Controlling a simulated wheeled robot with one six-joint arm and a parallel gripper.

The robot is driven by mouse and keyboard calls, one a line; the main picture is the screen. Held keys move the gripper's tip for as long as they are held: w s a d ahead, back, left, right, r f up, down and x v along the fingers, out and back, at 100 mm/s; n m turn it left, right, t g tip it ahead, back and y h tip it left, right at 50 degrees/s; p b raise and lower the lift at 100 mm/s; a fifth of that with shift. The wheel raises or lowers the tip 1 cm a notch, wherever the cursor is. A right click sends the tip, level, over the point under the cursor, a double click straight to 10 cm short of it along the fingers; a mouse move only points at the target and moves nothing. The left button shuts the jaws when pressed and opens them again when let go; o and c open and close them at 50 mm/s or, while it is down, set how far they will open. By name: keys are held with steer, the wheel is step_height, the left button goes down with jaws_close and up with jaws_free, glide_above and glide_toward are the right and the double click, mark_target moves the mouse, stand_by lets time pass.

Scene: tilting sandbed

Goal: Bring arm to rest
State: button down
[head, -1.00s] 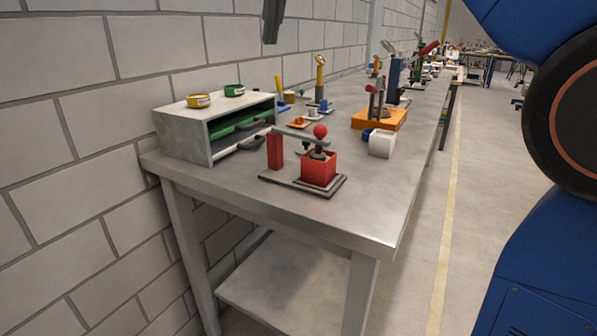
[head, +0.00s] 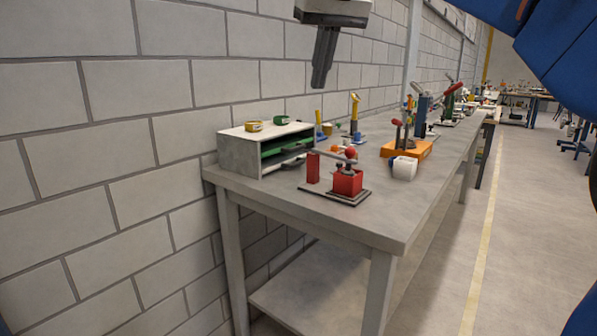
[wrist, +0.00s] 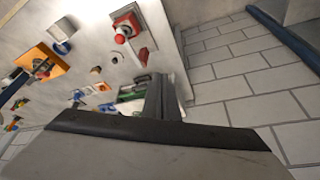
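My gripper (head: 319,80) hangs at the top of the head view, fingers pointing down, in front of the block wall and above the bench. Its dark fingers are together with nothing seen between them. In the wrist view the fingers (wrist: 163,98) show side by side over the bench edge. Below my gripper in the head view is a grey shelf box (head: 240,152) with green trays inside. The red fixture (head: 348,182) with a red ball knob stands on the bench in front of it and also shows in the wrist view (wrist: 128,28). My gripper touches none of these.
The grey bench (head: 370,218) runs back along the wall (head: 110,130). An orange-based fixture (head: 408,150), a white container (head: 404,168) and several toggle devices stand along it. Yellow and green rings lie on the shelf box. The floor right of the bench is clear.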

steer(key=s+d+f+m+h, duration=0.1)
steer(key=s+d+f, duration=0.4)
steer(key=d+f, duration=0.35)
steer(key=s+d+f+m, duration=0.1)
steer(key=s+d+f, duration=0.3)
steer(key=d+f, duration=0.4)
steer(key=s+d+f, duration=0.2)
steer(key=s+f, duration=0.3)
steer(key=f, duration=0.4)
steer(key=s+d+f+m, duration=0.1)
steer(key=s+d+f, duration=0.2)
steer(key=s+f, duration=0.3)
steer(key=s+d+f+m, duration=0.1)
steer(key=s+d+f, duration=0.2)
steer(key=f, duration=1.1)
steer(key=s, duration=0.2)
steer(key=shift+s+t+h, duration=0.3)
steer(key=shift+s+h, duration=0.1)
